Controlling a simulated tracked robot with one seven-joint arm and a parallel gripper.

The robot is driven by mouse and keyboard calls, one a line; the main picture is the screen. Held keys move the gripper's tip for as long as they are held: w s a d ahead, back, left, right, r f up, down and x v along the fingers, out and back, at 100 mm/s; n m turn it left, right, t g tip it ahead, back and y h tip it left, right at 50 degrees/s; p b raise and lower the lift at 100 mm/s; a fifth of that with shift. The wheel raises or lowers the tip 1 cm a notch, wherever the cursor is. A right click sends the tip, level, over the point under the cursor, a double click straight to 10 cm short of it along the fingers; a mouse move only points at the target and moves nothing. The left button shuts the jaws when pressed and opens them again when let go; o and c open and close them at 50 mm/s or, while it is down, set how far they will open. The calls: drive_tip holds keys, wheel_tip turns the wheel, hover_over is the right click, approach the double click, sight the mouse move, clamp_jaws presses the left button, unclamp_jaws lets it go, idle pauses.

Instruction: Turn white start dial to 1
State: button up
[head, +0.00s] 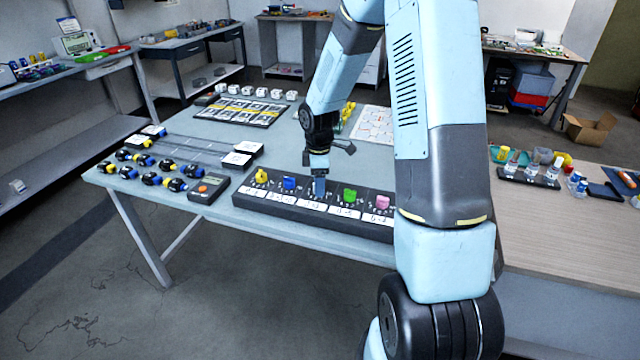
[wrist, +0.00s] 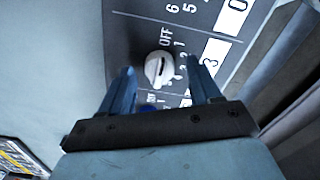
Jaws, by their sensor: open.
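The white dial (wrist: 158,68) sits on a dark panel (wrist: 125,35) in the wrist view. The word OFF and small numbers are printed around it. A dark line runs across its knob, roughly up and down in the picture; which mark it points to is unclear. My gripper (wrist: 161,67) is open, with one blue finger on each side of the dial; contact cannot be told. In the head view my gripper (head: 319,188) is low over the middle of the dial strip (head: 300,221) and hides the white dial.
Yellow (head: 261,177), blue (head: 290,184), green (head: 350,195) and pink (head: 382,202) dials stand along the strip. A dark box with an orange button (head: 203,189) lies to its left, beside several dark-and-coloured knobs. A wooden table stands at the right.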

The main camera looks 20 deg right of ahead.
drive_tip(key=shift+f, duration=0.45)
